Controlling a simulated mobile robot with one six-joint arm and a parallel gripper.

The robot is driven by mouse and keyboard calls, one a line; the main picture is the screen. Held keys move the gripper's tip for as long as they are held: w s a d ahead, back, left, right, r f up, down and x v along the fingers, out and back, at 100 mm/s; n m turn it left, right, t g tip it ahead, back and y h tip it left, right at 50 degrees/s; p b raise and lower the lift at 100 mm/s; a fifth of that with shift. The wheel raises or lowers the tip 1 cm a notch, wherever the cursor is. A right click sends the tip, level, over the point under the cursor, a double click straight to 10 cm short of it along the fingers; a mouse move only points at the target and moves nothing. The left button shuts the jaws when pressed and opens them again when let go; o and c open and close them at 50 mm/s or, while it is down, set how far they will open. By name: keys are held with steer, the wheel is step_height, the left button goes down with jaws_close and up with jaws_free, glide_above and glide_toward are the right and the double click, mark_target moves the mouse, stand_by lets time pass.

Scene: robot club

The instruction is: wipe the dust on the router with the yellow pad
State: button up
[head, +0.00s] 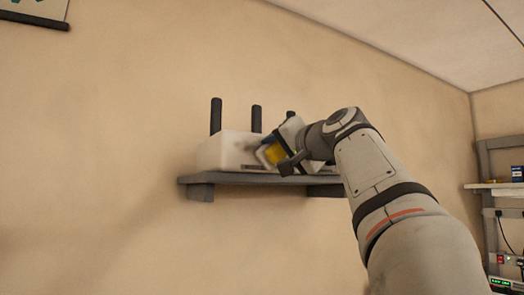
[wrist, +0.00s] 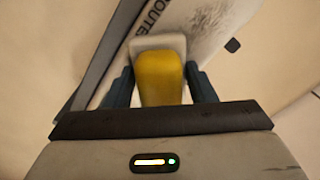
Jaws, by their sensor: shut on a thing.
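The router (head: 222,151) is a white box with black antennas, standing on a grey wall shelf. In the wrist view its white face (wrist: 187,42) shows part of the lettering "ROUTE" and a grey dust smudge at the top. My gripper (head: 279,154) is at the router's right part, in front of it. In the wrist view my gripper (wrist: 160,84) is shut on the yellow pad (wrist: 160,76), which has a pale end pointing at the router. The yellow pad also shows in the head view (head: 274,153). I cannot tell whether it touches the router. My arm hides the router's right end.
The grey shelf (head: 235,179) is fixed to a bare beige wall, with a bracket under its left end. A rack (head: 484,188) with a blue box and equipment stands at the far right. The space left of the router is free.

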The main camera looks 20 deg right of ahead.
mark_target(230, 149)
steer(key=shift+d, duration=0.2)
steer(key=shift+s+a+p, duration=0.15)
steer(key=shift+s+a, duration=0.15)
steer(key=shift+a, duration=1.45)
steer(key=shift+s+a+p, duration=0.2)
steer(key=shift+s+a, duration=0.15)
steer(key=shift+a, duration=1.45)
steer(key=shift+s+a+p, duration=0.15)
steer(key=shift+s+a, duration=0.15)
steer(key=shift+a, duration=1.45)
steer(key=shift+s+d+f+b, duration=0.1)
steer(key=shift+s+b, duration=0.25)
steer(key=shift+s, duration=0.1)
steer(key=shift+s+d+b, duration=0.25)
steer(key=shift+s+b, duration=0.15)
steer(key=shift+s, duration=0.8)
steer(key=shift+s+d+b, duration=0.2)
steer(key=shift+s+b, duration=0.15)
steer(key=shift+s, duration=0.85)
steer(key=shift+s, duration=0.1)
steer(key=s, duration=0.1)
steer(key=s+b, duration=0.1)
steer(key=shift+s+d, duration=0.3)
steer(key=shift+s, duration=0.1)
